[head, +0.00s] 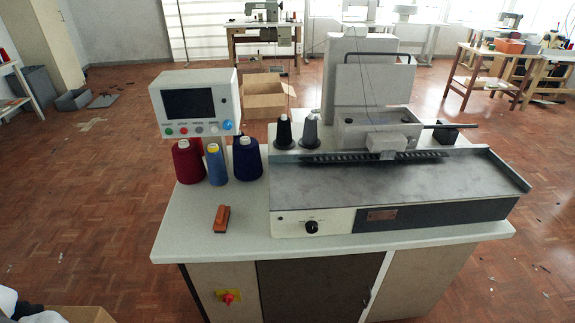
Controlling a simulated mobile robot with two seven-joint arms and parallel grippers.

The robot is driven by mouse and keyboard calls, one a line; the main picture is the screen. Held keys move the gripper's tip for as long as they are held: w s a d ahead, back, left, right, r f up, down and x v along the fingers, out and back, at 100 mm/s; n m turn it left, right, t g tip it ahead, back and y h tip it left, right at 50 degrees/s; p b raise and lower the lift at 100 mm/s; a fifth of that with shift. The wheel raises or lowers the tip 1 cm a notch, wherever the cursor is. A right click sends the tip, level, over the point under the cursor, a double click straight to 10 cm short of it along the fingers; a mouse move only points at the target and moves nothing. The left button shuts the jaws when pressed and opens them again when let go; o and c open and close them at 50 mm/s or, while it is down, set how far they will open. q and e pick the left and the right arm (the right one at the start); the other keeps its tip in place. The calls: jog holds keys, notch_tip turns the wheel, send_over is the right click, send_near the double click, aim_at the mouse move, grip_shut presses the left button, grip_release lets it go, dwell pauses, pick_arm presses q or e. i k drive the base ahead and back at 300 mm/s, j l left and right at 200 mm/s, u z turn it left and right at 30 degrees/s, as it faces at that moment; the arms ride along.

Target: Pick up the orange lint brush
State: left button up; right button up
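The orange lint brush (222,218) lies on the pale tabletop (190,232) of the buttonhole station, left of the machine's metal bed. It is a small brownish-orange block, set at a slight slant with its long side running away from me. Nothing touches it or covers it. Neither of my grippers shows in the head view.
Red, light blue and dark blue thread cones (216,164) stand behind the brush, below a control panel (195,103). The buttonhole machine (395,185) fills the table's right side. The tabletop around the brush is clear. A cardboard box (265,97) sits on the floor behind.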

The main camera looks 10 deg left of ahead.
aim_at(221, 220)
jog(key=i+l+u, duration=0.25)
jog(key=u, duration=0.15)
jog(key=i+l+u, duration=0.2)
jog(key=u, duration=0.2)
jog(key=i+l+u, duration=0.15)
jog(key=l+u, duration=0.25)
